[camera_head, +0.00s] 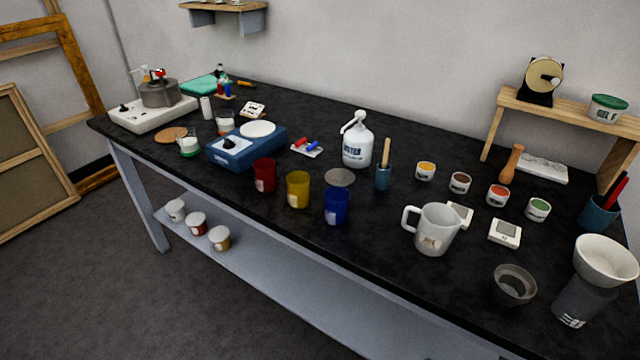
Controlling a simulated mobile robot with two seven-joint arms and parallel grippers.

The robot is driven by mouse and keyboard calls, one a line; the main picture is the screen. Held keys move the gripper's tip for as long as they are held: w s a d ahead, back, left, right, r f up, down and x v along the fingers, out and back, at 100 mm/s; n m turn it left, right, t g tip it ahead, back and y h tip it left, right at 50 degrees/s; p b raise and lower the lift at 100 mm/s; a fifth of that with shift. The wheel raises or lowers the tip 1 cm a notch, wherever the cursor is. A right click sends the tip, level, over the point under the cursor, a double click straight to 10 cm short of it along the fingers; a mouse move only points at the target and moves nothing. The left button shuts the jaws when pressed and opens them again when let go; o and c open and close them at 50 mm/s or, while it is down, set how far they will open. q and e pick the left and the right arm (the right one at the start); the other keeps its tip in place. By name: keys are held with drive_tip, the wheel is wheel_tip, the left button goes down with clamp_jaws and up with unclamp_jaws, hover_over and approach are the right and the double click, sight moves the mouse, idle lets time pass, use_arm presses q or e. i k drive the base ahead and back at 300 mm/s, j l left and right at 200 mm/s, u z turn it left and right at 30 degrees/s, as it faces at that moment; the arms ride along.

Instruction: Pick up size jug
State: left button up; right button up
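A white jug (436,231) with a handle on its left side stands upright near the front edge of the black table, right of the middle. A small label shows low on its front; I cannot read it. It appears to be the size jug. Neither of my grippers shows in the head view.
The black table (400,283) is crowded. Near the jug stand a blue cup (336,206), a white timer (505,233), a dark grey bowl (514,285) and a white funnel (605,261). A white pump bottle (357,142) stands farther back. A wooden shelf (570,112) stands at the back right.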

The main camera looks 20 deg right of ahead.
sight(431, 240)
drive_tip(key=z, duration=0.4)
drive_tip(key=i+l+z, duration=0.1)
drive_tip(key=z, duration=0.65)
drive_tip(key=i+l, duration=0.05)
